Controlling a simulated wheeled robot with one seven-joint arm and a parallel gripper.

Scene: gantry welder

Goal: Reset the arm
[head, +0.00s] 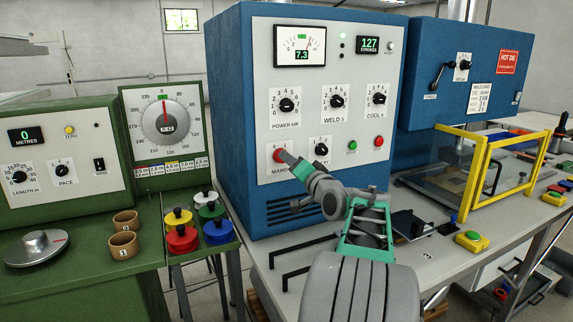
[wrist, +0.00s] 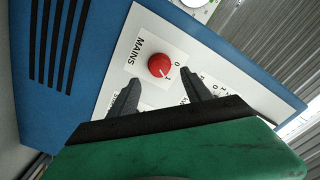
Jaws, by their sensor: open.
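My gripper (head: 290,160) is in front of the lower part of the blue welder cabinet (head: 226,110), close to its red MAINS knob (head: 279,155). In the wrist view my gripper (wrist: 158,88) is open, with its two dark fingers apart and nothing between them. The red MAINS knob (wrist: 159,65) shows just beyond the gap between the fingertips, and I see no finger touching it. My arm reaches up from the bottom of the head view, bent at the wrist. Part of the panel's lower row is hidden behind the gripper.
A bench (head: 400,262) with black rails lies below the cabinet. At the right stands a yellow-framed guard (head: 485,165) and a yellow box with a green button (head: 471,241). A green machine (head: 70,150) and several coloured pots are at the left.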

